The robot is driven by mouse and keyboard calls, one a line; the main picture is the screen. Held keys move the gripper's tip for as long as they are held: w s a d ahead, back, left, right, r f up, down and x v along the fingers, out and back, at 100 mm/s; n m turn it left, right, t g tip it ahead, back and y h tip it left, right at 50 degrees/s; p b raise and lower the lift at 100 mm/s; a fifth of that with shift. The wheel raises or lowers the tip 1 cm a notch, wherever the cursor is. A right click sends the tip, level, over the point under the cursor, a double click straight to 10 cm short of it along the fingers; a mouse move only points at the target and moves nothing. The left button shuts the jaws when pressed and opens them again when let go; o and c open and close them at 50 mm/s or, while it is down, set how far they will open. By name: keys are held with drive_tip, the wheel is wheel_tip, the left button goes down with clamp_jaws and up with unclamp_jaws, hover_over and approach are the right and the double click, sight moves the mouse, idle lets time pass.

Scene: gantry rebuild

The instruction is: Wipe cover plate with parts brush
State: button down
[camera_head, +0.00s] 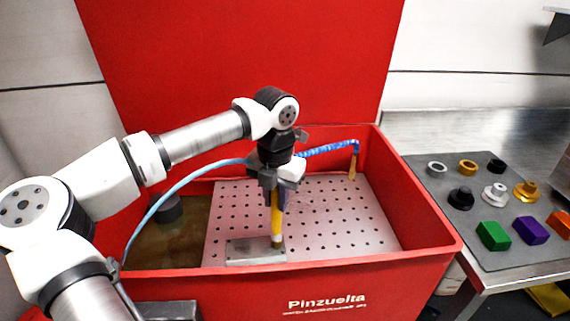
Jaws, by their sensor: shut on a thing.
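The cover plate (246,251) is a flat grey rectangular piece. It lies at the front of the perforated shelf inside the red parts washer. My gripper (277,188) points down above the right part of the plate and is shut on the parts brush (276,222). The brush has a yellow handle and hangs upright. Its lower end is at the right end of the plate and appears to touch it, though exact contact is hard to tell. The fingertips partly hide the top of the handle.
The red washer tub (440,235) has raised walls and a tall red lid (240,60) behind. A blue hose (330,149) with a brass-coloured nozzle arcs over the perforated shelf (340,215). A grey mat (450,225) at right holds several rings, flanged parts and coloured blocks.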

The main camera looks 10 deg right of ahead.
sight(277, 187)
drive_tip(key=r, duration=0.1)
drive_tip(key=r+p, duration=0.1)
drive_tip(key=r, duration=0.1)
drive_tip(key=shift+d, duration=0.25)
drive_tip(key=shift+a+r+p, duration=0.1)
drive_tip(key=shift+r+p, duration=0.3)
drive_tip(key=shift+p, duration=0.05)
drive_tip(key=shift+r+p, duration=1.3)
drive_tip(key=shift+r, duration=0.85)
